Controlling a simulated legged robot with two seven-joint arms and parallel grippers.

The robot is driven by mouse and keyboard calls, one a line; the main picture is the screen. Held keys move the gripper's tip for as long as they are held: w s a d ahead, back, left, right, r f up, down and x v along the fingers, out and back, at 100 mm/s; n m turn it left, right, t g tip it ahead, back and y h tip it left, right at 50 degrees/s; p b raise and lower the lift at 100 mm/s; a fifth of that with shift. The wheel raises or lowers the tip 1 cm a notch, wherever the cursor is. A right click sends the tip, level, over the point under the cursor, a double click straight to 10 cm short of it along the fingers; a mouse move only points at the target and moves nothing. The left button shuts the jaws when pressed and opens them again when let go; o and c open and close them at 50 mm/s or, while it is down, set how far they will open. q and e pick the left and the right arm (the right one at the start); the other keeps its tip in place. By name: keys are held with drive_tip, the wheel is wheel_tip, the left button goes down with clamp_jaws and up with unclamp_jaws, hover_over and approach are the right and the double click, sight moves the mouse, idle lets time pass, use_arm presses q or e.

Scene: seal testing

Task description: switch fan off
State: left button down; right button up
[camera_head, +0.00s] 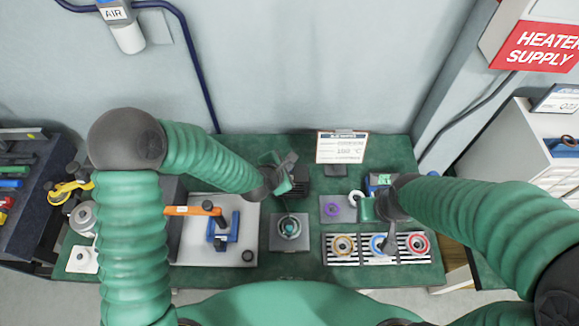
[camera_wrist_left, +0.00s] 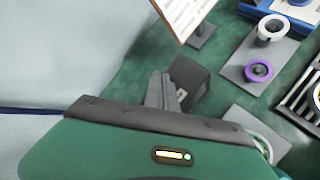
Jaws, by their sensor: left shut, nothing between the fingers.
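A dark box (camera_head: 300,182), which may be the fan, stands at the back middle of the green bench, partly hidden by my left gripper. It also shows in the left wrist view as a dark block (camera_wrist_left: 190,82) with a small light patch on its side. My left gripper (camera_head: 289,162) is shut and empty, its fingers just over or beside this box. In the left wrist view its fingers (camera_wrist_left: 160,90) overlap the box's near edge; I cannot tell whether they touch. No switch is clearly visible. My right gripper (camera_head: 388,245) hangs over the striped ring tray; its finger gap is unclear.
A grey plate with a round fixture (camera_head: 290,227) lies in front. A blue clamp with an orange handle (camera_head: 222,228) is on the left. A striped tray (camera_head: 330,258) holds coloured rings at right.

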use_arm(q)
drive_tip(key=shift+r, duration=0.35)
wheel_tip(320, 180, up, 6)
drive_tip(key=p, duration=0.5)
drive_tip(key=shift+f, duration=0.1)
